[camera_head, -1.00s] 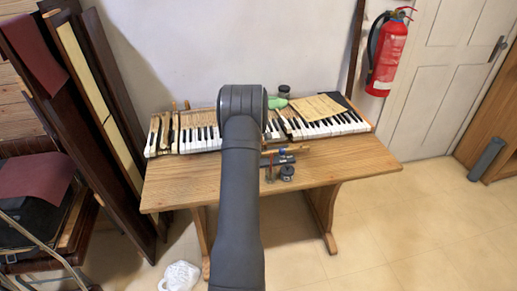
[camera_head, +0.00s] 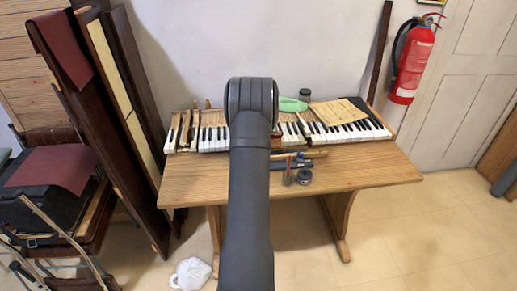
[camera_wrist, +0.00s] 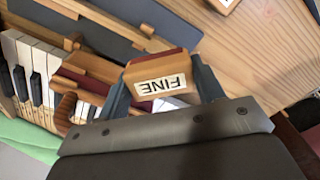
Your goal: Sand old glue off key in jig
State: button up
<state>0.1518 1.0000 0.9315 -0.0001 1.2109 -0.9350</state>
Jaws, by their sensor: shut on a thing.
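In the wrist view my gripper (camera_wrist: 161,77) is shut on a wooden sanding block (camera_wrist: 156,68) with a white label reading "FINE", upside down in the picture. The fingers hold it at its two sides. Beyond it lie wooden pieces (camera_wrist: 92,66) with a dark red layer, and a long wooden strip (camera_wrist: 105,18) across a dark grey surface (camera_wrist: 60,20). I cannot tell which of these belong to the jig or to the key in it. In the head view my arm hides the gripper, the block and the middle of the bench.
The keyboard (camera_head: 213,138) runs along the back of the wooden bench (camera_head: 350,172); its white and black keys also show in the wrist view (camera_wrist: 28,75). A green cloth (camera_head: 292,105), a paper sheet (camera_head: 340,112), and a small dark jar (camera_head: 304,177) lie around. The bench's front right is clear.

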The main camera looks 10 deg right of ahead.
jog(key=shift+r, duration=1.8)
